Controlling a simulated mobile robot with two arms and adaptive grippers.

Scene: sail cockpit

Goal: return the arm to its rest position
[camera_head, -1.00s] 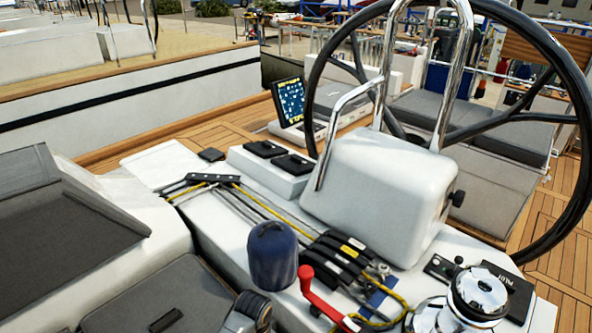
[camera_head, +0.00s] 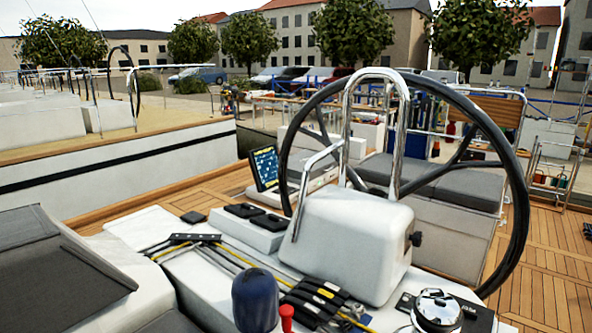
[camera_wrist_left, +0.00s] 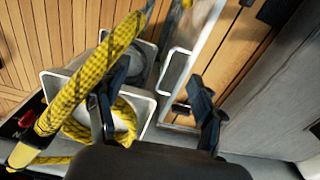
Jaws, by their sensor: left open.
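My left gripper (camera_wrist_left: 160,103) shows in the left wrist view. Its dark fingers stand apart, one near the middle left and one at the right, and nothing is held between them. The left finger overlaps a yellow-and-black patterned, rope-like thing (camera_wrist_left: 85,72) in the picture; I cannot tell whether they touch. No arm or gripper of mine can be made out in the head view. My right gripper is in neither view.
The steering wheel (camera_head: 517,200) and white pedestal (camera_head: 350,245) stand on the console. A blue-capped winch (camera_head: 255,300), a red handle (camera_head: 287,316) and a chrome winch (camera_head: 437,308) are near the bottom.

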